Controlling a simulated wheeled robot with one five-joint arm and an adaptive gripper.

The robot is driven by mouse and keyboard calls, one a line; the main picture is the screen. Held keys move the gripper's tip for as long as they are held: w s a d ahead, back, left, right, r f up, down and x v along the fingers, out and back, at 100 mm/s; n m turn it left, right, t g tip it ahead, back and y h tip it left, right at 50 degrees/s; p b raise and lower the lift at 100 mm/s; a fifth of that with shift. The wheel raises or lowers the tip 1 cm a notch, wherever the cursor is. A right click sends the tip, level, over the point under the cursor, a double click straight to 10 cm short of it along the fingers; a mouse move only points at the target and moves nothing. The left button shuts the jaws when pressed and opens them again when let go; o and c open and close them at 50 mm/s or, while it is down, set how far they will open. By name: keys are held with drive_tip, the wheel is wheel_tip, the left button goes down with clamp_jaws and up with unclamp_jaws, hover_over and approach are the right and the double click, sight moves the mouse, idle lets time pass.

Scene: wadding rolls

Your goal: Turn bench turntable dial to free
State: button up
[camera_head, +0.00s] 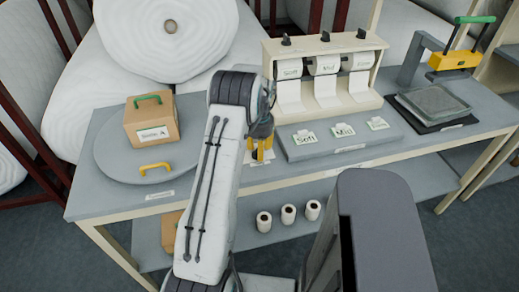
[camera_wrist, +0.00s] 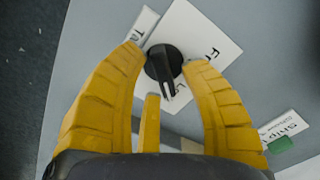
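The black dial (camera_wrist: 164,64) sits on a white card (camera_wrist: 206,45) on the grey bench top in the wrist view. Its pointer bar points toward the bottom of that picture. The card's lettering is partly covered; "Fr" and "L" show. My gripper (camera_wrist: 165,58) has its yellow fingertips on either side of the dial, spread apart; I cannot tell if they touch it. In the head view my gripper (camera_head: 261,152) is low over the bench and hides the dial. The round grey turntable (camera_head: 110,161) lies to its left, carrying a carton (camera_head: 152,121) with a green handle.
A yellow handle (camera_head: 156,169) stands at the turntable's front. Right of my gripper is a grey block (camera_head: 345,147) with label cards, before a roll dispenser (camera_head: 325,41). A press (camera_head: 450,58) stands at far right.

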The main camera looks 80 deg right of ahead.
clamp_jaws()
drive_tip(key=shift+n, duration=0.4)
drive_tip(key=n+b, duration=0.1)
drive_tip(key=n, duration=0.2)
drive_tip(key=shift+w+d+b, duration=0.1)
drive_tip(key=shift+b, duration=0.2)
drive_tip(key=n+b, duration=0.1)
drive_tip(key=n, duration=0.3)
drive_tip(key=shift+w+n, duration=0.1)
drive_tip(key=shift+n, duration=0.2)
drive_tip(key=n, duration=0.3)
drive_tip(key=shift+w+n, duration=0.1)
drive_tip(key=shift+n, duration=0.2)
drive_tip(key=shift+w+n+b, duration=0.15)
drive_tip(key=shift+n+b, duration=0.25)
drive_tip(key=shift+n, duration=1.6)
